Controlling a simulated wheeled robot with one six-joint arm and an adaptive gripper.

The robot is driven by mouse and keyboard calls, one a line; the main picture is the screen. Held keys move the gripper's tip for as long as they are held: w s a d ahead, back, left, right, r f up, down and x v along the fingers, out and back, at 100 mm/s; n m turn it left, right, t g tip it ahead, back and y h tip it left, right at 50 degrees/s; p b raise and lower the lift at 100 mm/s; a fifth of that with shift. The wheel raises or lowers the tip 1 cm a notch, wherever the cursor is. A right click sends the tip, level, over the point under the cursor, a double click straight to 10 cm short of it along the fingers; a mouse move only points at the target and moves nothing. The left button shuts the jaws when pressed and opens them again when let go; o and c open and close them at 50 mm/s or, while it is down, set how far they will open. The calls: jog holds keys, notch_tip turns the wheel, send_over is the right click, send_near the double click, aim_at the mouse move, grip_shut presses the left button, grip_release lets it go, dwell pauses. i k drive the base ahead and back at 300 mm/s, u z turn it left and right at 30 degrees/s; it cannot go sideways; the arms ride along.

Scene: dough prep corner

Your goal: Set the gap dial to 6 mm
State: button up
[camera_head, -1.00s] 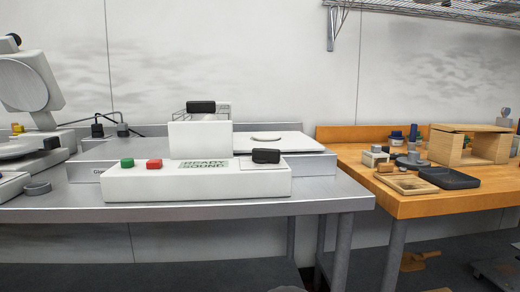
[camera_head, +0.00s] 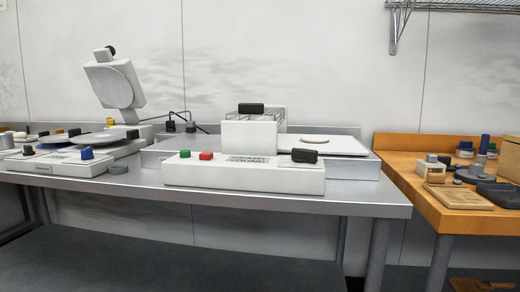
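No dial with readable millimetre marks shows, so I cannot tell which control is the gap dial. A white machine (camera_head: 243,180) stands in the middle of the steel table. Its front box carries a green button (camera_head: 185,153), a red button (camera_head: 206,156), a lettered panel (camera_head: 248,159) and a black knob (camera_head: 304,156) at the right. Another black knob (camera_head: 251,108) sits on top behind. At the left, a white machine with a tilted round-faced head (camera_head: 115,85) has a blue knob (camera_head: 87,153) on its base. My gripper is not in view.
The steel table (camera_head: 380,200) has a narrow clear front edge. A wooden table (camera_head: 455,215) with small blocks and a tray (camera_head: 459,195) adjoins it at the right. A wire shelf (camera_head: 465,4) hangs at upper right. The floor in front looks clear.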

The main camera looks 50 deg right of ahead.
aim_at(298, 155)
jog(key=u, duration=0.05)
jog(key=k, duration=1.05)
jog(key=z, duration=2.1)
jog(key=i, duration=0.4)
jog(key=u, duration=0.05)
